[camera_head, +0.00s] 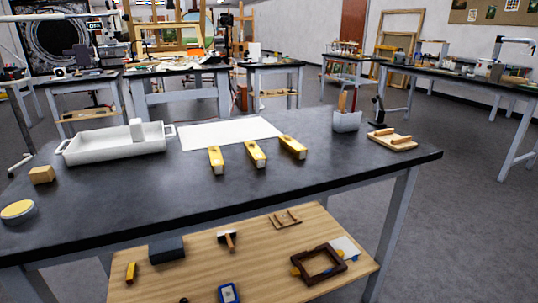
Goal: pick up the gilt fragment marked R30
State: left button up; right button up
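Three gilt fragments lie in a row on the dark tabletop (330,175), at the front edge of a white sheet. The left gilt fragment (216,160), the middle gilt fragment (256,155) and the right gilt fragment (292,147) are short yellow-gold bars with pale ends. The right one is turned more sideways than the others. Any markings are too small to read, so I cannot tell which is R30. Neither of my grippers is in view.
A white tray (90,150) with a white block stands at the left, beside the white sheet (225,131). A grey tool holder (347,122) and a wooden board (391,143) stand at the right. The tabletop in front of the fragments is clear. A wooden shelf (200,279) lies below.

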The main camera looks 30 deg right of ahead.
aim_at(217, 164)
jog(key=z, duration=0.7)
